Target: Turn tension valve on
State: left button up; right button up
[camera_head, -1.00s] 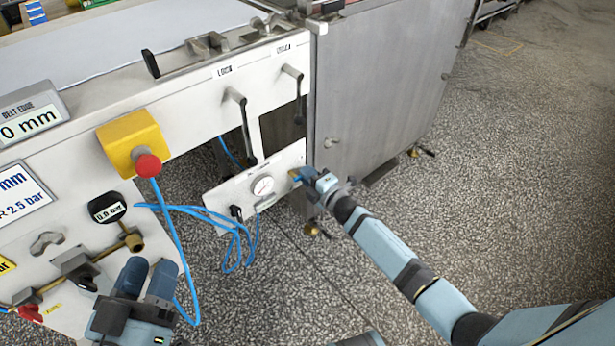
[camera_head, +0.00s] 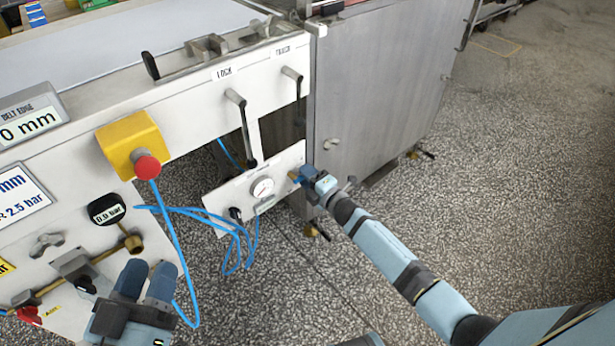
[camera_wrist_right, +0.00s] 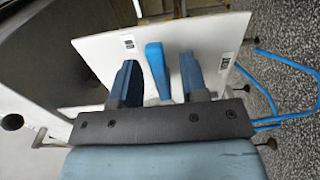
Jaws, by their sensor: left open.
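A blue valve handle (camera_wrist_right: 156,70) stands out from a white panel (camera_wrist_right: 100,50) in the right wrist view, between two small labels. My right gripper (camera_wrist_right: 158,62) has one finger on each side of the handle, with a visible gap on both sides. In the head view my right gripper (camera_head: 303,179) is at the right end of the gauge panel (camera_head: 225,196) and mostly hides the handle. My left gripper (camera_head: 147,277) is open and empty at the lower left, in front of the machine side.
A round pressure gauge (camera_head: 262,188) sits on the panel, with blue hoses (camera_head: 240,240) hanging below. A red emergency button (camera_head: 147,166), a brass fitting (camera_head: 133,243) and two black levers (camera_head: 246,130) project nearby. A steel cabinet (camera_head: 385,85) stands right of the panel.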

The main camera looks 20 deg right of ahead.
pick_arm(q)
jog(key=f+p, duration=0.1)
jog(key=a+g+y+p, duration=0.1)
jog(key=p, duration=0.1)
jog(key=shift+a+f+n+y, duration=0.15)
jog(key=shift+f+n+y, duration=0.15)
jog(key=shift+f, duration=0.1)
pick_arm(e)
jog(key=v, duration=1.3)
jog(key=shift+s, duration=0.4)
pick_arm(q)
jog(key=shift+w+r, duration=0.15)
pick_arm(e)
jog(key=shift+d, duration=0.1)
